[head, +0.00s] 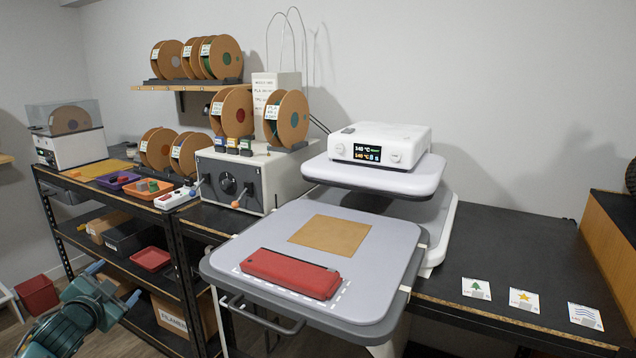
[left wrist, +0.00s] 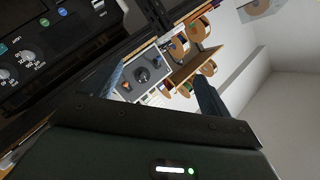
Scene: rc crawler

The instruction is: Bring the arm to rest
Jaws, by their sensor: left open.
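My left gripper (head: 114,283) is at the lower left of the head view, at the end of my teal arm. Its two fingertips are spread apart with nothing between them, in front of the lower shelves. In the left wrist view the fingers (left wrist: 160,88) stand apart, tilted, with the shelves and grey machine beyond them. It is well to the left of the grey press plate (head: 388,240) and touches nothing that I can see. My right gripper is not in view.
A long red block (head: 290,273) and a brown square sheet (head: 330,234) lie on the press plate. A red tray (head: 151,259) and a black bin (head: 130,235) are on the shelf near my gripper. A red bin (head: 37,294) stands on the floor. Three cards (head: 524,300) lie at right.

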